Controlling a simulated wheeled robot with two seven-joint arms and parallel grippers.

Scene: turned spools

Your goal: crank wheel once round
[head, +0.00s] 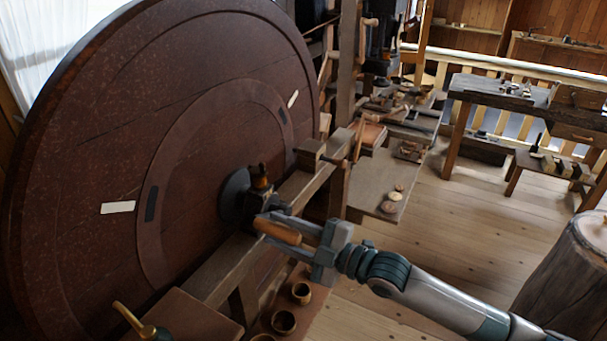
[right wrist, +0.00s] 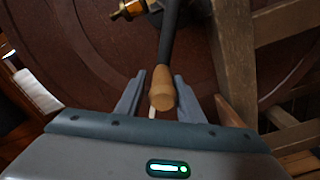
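The big dark red-brown wheel (head: 110,150) fills the left of the head view, with pale marks on its face. At its hub a dark crank arm (head: 277,207) leads to a tan wooden crank handle (head: 279,230). My right gripper (head: 285,227) is at this handle. In the right wrist view, the handle (right wrist: 162,90) lies between the two open fingers (right wrist: 160,82), with the crank arm (right wrist: 170,35) running up behind it. The fingers appear to stand apart from the handle. My left gripper is not in view.
A wooden beam (head: 228,275) runs past the hub in front of the wheel. Several small bowls (head: 284,322) stand below the handle. A bench (head: 378,185) with wooden discs is beyond, and a stump (head: 570,275) is at right. The plank floor between is clear.

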